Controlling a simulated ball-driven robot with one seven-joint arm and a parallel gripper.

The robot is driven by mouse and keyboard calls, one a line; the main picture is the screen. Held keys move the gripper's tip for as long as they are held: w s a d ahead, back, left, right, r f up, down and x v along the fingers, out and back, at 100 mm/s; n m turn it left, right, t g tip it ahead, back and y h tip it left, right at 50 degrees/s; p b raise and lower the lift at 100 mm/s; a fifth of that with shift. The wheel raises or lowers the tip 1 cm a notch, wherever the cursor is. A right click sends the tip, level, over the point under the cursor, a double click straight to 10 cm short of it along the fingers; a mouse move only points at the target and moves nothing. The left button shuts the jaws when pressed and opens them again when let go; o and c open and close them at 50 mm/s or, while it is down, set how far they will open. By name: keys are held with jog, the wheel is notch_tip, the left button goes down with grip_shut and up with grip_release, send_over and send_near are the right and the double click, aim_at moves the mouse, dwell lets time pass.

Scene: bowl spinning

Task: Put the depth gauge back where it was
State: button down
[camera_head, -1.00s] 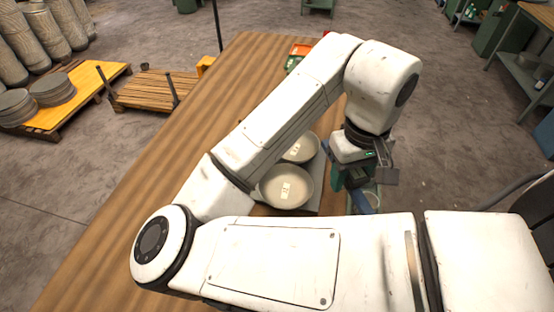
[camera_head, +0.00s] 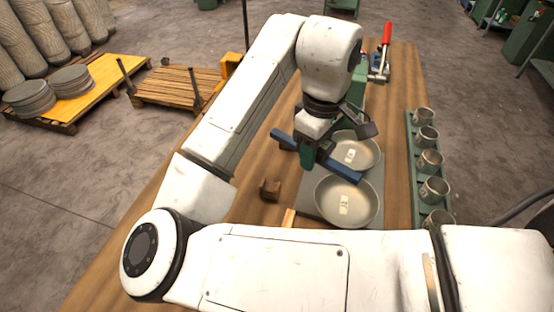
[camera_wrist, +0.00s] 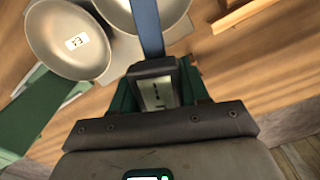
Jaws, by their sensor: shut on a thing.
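The depth gauge is a long blue bar (camera_head: 345,172) with a dark grey body bearing a small scale or display (camera_wrist: 158,92). My gripper (camera_head: 307,157) is shut on it and holds it over the left side of the bowls. In the wrist view the blue bar (camera_wrist: 148,28) runs away from my gripper (camera_wrist: 158,88), between its green fingers. Two pale bowls with white labels, the near one (camera_head: 335,210) and the far one (camera_head: 368,151), sit on a grey plate (camera_head: 308,207). The gauge's height above them is hard to tell.
A small brown wooden block (camera_head: 270,189) and a light wooden strip (camera_head: 289,217) lie left of the bowls. A green rack (camera_head: 413,165) with several metal cups stands at the right. A red-handled tool (camera_head: 386,45) stands at the back.

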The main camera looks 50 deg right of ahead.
jog(key=w+f, duration=0.2)
jog(key=w, duration=0.1)
jog(key=w+d+f+b, duration=0.1)
jog(key=w+f, duration=0.1)
jog(key=w, duration=0.1)
jog(key=w+d+f, duration=0.1)
jog(key=w+f, duration=0.2)
jog(key=shift+d+f+b, duration=0.1)
jog(key=shift+d+b, duration=0.05)
jog(key=shift+b, duration=0.15)
jog(key=shift+w+f, duration=0.3)
jog(key=shift+f, duration=0.1)
jog(key=shift+w+d+f, duration=0.1)
jog(key=shift+w+f, duration=0.05)
jog(key=shift+f, duration=1.55)
jog(key=c, duration=0.5)
grip_release()
jog(key=shift+f, duration=0.1)
jog(key=shift+c, duration=0.2)
notch_tip(320, 180, up, 12)
jog(key=p, duration=0.1)
